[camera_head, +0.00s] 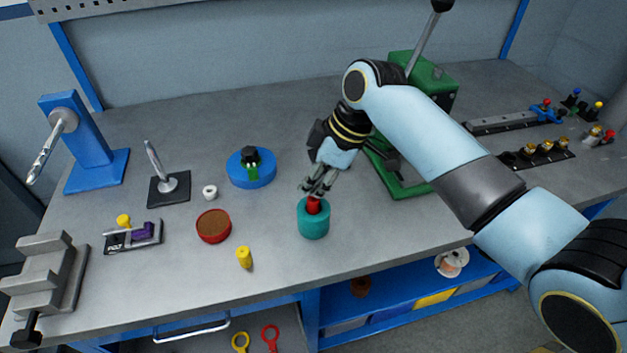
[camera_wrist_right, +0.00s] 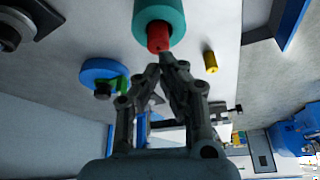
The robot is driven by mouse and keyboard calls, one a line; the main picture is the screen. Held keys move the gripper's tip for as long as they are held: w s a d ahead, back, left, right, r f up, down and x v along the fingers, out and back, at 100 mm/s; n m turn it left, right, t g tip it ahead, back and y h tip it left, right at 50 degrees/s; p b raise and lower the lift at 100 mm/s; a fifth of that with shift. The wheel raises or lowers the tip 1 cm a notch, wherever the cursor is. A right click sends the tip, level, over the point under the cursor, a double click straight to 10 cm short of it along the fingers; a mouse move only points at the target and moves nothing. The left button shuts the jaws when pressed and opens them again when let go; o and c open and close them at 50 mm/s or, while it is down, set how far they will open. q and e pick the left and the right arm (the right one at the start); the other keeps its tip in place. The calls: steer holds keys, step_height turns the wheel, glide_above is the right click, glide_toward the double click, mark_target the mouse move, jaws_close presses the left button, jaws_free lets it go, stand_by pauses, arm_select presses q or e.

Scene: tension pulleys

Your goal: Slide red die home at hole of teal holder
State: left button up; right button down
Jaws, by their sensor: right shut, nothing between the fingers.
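The teal holder (camera_head: 314,222) stands upright near the front middle of the bench. The red die (camera_head: 313,204) sticks up from the top of the holder, at its hole. In the right wrist view the red die (camera_wrist_right: 158,37) shows against the end of the teal holder (camera_wrist_right: 160,12). My right gripper (camera_head: 317,190) is just above the die, with its fingertips together. In the wrist view the shut fingertips (camera_wrist_right: 165,65) are close to the die's outer end, with nothing visible between them. I cannot tell whether they touch it. My left gripper is not in view.
A yellow cylinder (camera_head: 244,257) and a red bowl (camera_head: 213,226) with brown contents stand left of the holder. A blue round base (camera_head: 251,168) is behind them. The green press (camera_head: 410,186) stands right of the gripper. Bench space in front of the holder is clear.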

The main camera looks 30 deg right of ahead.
steer(key=shift+f+b, duration=0.45)
steer(key=shift+f, duration=0.4)
stand_by(0.6)
steer(key=shift+s+p, duration=0.1)
steer(key=shift+p, duration=0.2)
stand_by(0.6)
stand_by(0.6)
step_height(320, 180, up, 2)
steer(key=shift+r, duration=2.45)
